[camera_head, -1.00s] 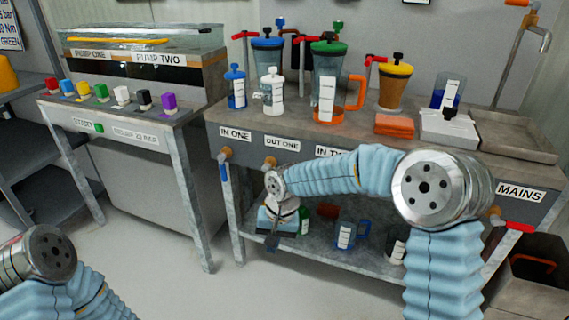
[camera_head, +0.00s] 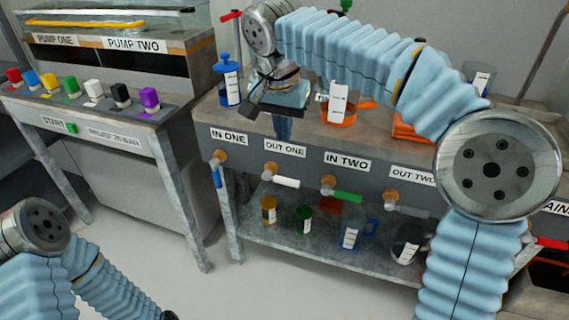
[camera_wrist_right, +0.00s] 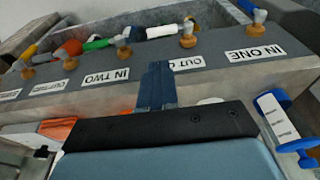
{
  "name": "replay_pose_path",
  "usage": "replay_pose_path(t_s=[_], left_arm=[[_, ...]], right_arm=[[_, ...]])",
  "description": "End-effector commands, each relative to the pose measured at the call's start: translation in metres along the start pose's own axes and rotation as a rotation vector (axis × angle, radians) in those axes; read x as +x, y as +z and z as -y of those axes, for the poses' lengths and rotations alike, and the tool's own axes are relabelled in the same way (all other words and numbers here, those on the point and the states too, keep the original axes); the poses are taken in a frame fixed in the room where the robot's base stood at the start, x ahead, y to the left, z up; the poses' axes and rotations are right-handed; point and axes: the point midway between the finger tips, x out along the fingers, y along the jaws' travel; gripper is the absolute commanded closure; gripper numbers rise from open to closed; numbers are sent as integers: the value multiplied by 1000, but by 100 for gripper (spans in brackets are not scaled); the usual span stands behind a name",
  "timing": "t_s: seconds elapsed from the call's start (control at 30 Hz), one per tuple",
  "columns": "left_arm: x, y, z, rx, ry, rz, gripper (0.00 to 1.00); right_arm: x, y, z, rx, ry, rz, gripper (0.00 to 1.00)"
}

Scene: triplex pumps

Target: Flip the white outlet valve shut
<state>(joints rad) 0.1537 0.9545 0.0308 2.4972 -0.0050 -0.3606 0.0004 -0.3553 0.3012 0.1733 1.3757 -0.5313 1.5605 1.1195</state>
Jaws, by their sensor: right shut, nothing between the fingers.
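The white valve handle (camera_head: 285,181) sits on the orange-brown fitting under the OUT ONE label (camera_head: 285,148). It points to the right, lying roughly along the panel. In the right wrist view, the same white handle (camera_wrist_right: 163,31) shows beyond the fingertips, with the picture turned over. My right gripper (camera_head: 284,128) is above the OUT ONE label at the bench's front edge, fingers downward, apart from the handle. Its blue fingers (camera_wrist_right: 156,85) are closed together and empty. My left arm shows at the lower left; its fingers are not visible.
A blue handle (camera_head: 217,178) hangs down under IN ONE. A green handle (camera_head: 346,197) under IN TWO and a grey handle (camera_head: 411,211) under OUT TWO point right. A blue-lidded container (camera_head: 228,85) stands beside my right gripper. Several cups stand on the lower shelf (camera_head: 290,240).

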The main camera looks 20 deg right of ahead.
Motion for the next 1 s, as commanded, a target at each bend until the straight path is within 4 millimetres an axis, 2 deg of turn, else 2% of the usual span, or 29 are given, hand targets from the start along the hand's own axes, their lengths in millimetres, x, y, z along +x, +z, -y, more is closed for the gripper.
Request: replay_pose_path(t_s=[0.23,0.37,0.8,1.0], left_arm=[[1,0,0,0,0,0,100],[3,0,1,0,0,0,100],[11,0,5,-2,-1,-2,100],[10,0,5,-2,-1,-2,100]], right_arm=[[3,0,0,-1,1,1,100],[16,0,0,0,2,2,100],[105,0,-1,-1,3,3,100],[132,0,0,-1,2,4,100]])
